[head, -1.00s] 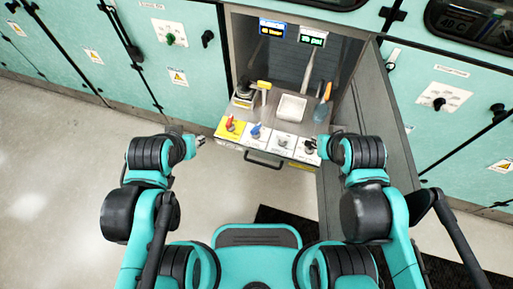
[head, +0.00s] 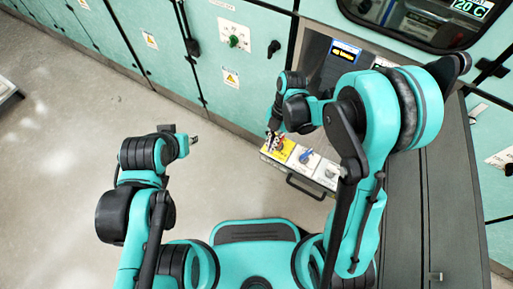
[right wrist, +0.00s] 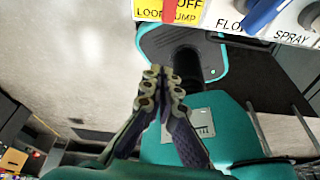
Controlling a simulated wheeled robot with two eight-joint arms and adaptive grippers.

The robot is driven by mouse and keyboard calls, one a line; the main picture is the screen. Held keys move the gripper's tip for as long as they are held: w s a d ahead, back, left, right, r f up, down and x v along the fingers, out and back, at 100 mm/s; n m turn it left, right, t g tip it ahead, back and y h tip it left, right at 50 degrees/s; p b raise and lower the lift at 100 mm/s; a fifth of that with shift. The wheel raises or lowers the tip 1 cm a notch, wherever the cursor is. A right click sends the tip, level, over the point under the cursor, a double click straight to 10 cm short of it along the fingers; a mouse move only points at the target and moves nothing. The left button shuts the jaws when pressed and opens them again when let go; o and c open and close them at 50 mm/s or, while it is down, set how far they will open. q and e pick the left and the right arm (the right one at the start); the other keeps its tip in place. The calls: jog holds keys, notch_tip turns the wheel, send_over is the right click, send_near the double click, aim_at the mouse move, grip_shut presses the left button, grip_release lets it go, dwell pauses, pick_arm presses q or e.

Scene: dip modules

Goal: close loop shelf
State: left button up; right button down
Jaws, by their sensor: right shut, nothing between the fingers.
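The loop shelf's front row (head: 306,167) juts out of the open cabinet bay in the head view, with a dark bar handle (head: 309,189) on its front. Its yellow LOOP PUMP panel (right wrist: 184,22) with a red lever (right wrist: 169,12) shows at the top of the right wrist view. My right gripper (head: 273,140) hangs at the yellow panel's left end in the head view. Its fingertips (right wrist: 162,84) are together and empty in the right wrist view, apart from the panel. My right arm hides most of the shelf. My left gripper (head: 196,140) is left of the shelf over open floor; its fingers are too small to judge.
An open grey door (head: 430,190) stands right of the bay, close behind my right arm. Closed teal cabinets (head: 150,50) line the back left. A lit display (head: 345,51) is inside the bay.

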aim_at(269, 156)
jog(key=shift+n, duration=0.5)
jog(key=f+b, duration=0.2)
jog(key=f, duration=0.1)
jog(key=f+b, duration=0.2)
jog(key=f, duration=0.2)
jog(key=a+f+b, duration=0.1)
jog(key=f, duration=0.2)
jog(key=shift+f+b, duration=0.25)
jog(key=shift+b, duration=0.15)
jog(key=shift+w+d+r, duration=0.15)
jog(key=shift+w+d, duration=0.15)
jog(key=shift+w, duration=0.05)
